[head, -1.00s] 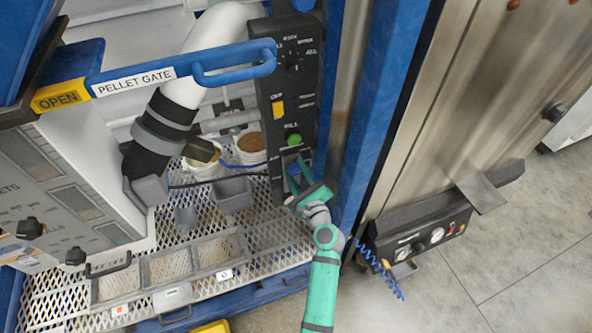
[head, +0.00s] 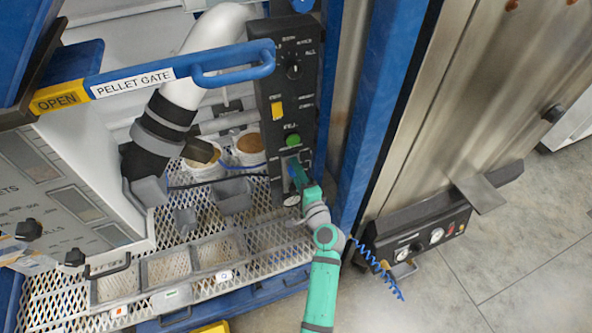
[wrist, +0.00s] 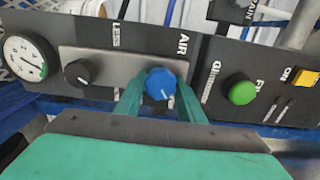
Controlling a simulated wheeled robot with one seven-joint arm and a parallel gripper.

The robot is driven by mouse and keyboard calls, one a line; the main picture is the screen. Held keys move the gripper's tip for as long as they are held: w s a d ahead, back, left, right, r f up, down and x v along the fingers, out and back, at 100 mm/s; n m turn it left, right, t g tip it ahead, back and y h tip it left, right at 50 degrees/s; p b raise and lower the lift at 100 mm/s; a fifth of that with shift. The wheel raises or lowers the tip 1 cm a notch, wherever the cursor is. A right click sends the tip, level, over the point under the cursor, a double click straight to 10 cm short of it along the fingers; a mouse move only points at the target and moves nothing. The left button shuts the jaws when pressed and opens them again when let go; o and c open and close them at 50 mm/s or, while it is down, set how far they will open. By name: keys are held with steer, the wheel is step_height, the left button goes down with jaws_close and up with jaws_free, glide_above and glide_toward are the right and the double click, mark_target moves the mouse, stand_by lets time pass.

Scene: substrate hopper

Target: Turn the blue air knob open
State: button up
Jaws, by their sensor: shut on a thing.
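The blue air knob (wrist: 161,84) sits on a grey plate of the dark control panel, under the word AIR in the wrist view.
Beside the knob are a black knob (wrist: 79,72), a round gauge (wrist: 26,59) and a green button (wrist: 240,89). A yellow switch (head: 277,110) is higher on the panel. A blue post (head: 372,110) stands close right of my arm. The pellet gate handle (head: 235,65) is at upper left.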

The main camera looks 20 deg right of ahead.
steer(key=shift+n, duration=1.1)
steer(key=o, duration=1)
steer(key=shift+o, duration=0.2)
steer(key=s, duration=1.1)
steer(key=shift+d, duration=0.2)
steer(key=shift+w, duration=0.1)
